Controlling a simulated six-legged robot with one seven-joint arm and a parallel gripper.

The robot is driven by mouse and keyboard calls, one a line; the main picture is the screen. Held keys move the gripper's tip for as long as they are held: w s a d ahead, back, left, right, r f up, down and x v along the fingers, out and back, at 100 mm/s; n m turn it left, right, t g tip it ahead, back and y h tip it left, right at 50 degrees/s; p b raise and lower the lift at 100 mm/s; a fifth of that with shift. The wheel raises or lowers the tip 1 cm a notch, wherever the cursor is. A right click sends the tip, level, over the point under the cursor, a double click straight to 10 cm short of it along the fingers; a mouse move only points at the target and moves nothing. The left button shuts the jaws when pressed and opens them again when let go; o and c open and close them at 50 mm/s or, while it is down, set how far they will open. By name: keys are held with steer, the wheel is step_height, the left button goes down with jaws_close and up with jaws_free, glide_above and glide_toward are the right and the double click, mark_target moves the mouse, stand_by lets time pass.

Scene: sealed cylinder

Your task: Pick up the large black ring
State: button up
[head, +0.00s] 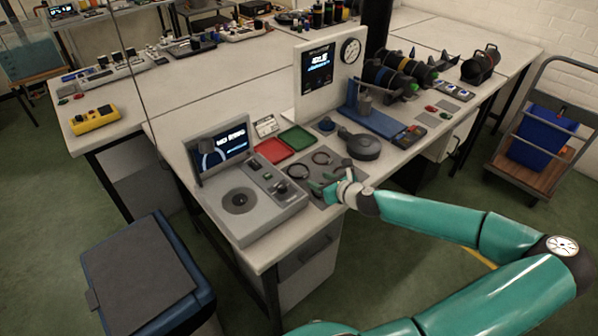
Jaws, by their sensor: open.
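Two thin black rings lie on a dark grey mat (317,195) on the workbench. One ring (290,171) is at the mat's left; the other ring (313,158) is at its back. They look close in size, so I cannot tell surely which is the large one. My gripper (322,188) is open over the front middle of the mat, in front of both rings and apart from them. Its fingers point left. The gripper and wrist hide part of the mat. I cannot tell its height above the mat.
A grey console with a screen (222,146) stands left of the mat. A red tray (271,150) and a green tray (296,138) lie behind it. A round dark grey object with a handle (363,147) sits right of the rings. A blue stand (372,121) is farther back.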

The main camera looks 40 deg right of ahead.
mark_target(306, 176)
steer(key=x, duration=0.6)
steer(key=shift+a+f, duration=0.15)
steer(key=shift+f, duration=0.1)
jaws_close()
steer(key=shift+r, duration=0.1)
